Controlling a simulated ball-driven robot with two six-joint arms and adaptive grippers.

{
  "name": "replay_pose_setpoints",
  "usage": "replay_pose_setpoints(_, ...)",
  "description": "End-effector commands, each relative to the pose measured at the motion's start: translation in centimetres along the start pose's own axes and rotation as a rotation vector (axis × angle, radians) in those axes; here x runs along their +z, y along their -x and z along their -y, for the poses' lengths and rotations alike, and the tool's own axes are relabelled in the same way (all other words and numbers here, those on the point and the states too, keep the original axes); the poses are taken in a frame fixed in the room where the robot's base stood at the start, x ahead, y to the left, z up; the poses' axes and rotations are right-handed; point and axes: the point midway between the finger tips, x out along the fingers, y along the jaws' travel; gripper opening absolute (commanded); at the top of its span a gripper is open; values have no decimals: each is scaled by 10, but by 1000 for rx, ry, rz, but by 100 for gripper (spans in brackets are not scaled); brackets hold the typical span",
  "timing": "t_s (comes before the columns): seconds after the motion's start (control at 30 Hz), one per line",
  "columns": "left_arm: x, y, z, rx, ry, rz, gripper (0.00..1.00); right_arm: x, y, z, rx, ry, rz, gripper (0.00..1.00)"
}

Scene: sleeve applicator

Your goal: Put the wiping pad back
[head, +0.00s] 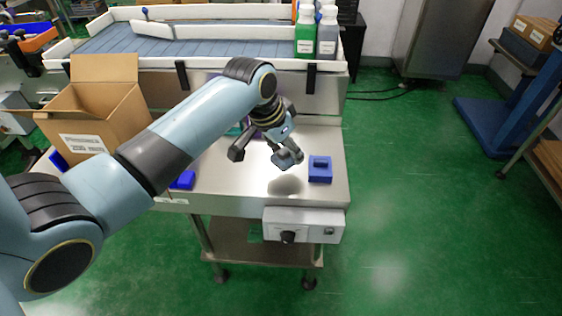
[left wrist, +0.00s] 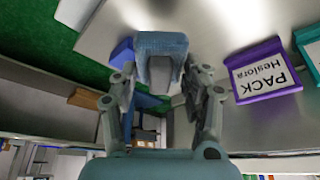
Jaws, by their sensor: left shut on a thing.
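The wiping pad (left wrist: 160,43) shows in the left wrist view as a grey-blue, textured block between the fingertips. My left gripper (left wrist: 160,85) is shut on it. In the head view the left gripper (head: 284,148) holds the pad (head: 287,161) above the steel table, and a shadow lies below it. Part of the blue holder also shows in the left wrist view (left wrist: 122,51), behind the pad. My right gripper is not in view.
A purple sign holder (left wrist: 262,72) reading "PACK Heslora" and a teal one (left wrist: 310,45) stand on the table. An open cardboard box (head: 100,115) is at the left. A green bottle (head: 305,35) and a grey bottle (head: 327,35) stand behind. The table's right front edge (head: 335,203) is clear.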

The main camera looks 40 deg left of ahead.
Motion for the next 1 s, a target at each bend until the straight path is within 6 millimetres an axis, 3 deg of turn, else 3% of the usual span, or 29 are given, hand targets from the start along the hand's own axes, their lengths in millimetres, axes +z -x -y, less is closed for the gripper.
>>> replay_pose_setpoints(0.17, 3, -15, 24, -1, 0, 0, 17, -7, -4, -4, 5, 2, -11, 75)
replay_pose_setpoints(0.5, 18, -51, 27, 1, 1, 0, 17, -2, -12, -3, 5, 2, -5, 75)
replay_pose_setpoints(0.9, 20, -56, 26, 1, 0, 0, 17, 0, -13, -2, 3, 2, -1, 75)
replay_pose_setpoints(0.93, 20, -56, 26, 1, 0, 0, 49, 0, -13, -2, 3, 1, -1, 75)
replay_pose_setpoints(1.0, 20, -55, 26, 1, 0, 0, 58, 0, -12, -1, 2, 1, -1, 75)
